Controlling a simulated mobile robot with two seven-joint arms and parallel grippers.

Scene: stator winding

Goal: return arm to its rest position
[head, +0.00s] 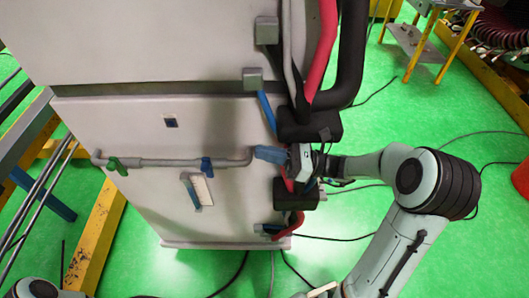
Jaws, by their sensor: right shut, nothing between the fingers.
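My right arm (395,235) comes in from the lower right and bends left toward the cabinet. My right gripper (285,156) is shut and empty at the right edge of the large pale cabinet (110,125). It is beside the right end of a grey pipe (150,162) on the cabinet's front. A blue piece lies at the gripper's tip; I cannot tell whether it touches the pipe. Only a small part of my left arm (45,290) shows at the bottom left. My left gripper is out of the picture.
Thick red (322,45) and black (352,60) cables run down the cabinet's right side into a dark block (308,125), close to my right gripper. Yellow rails (95,235) stand at left. Open green floor (465,255) lies at right, with thin cables across it.

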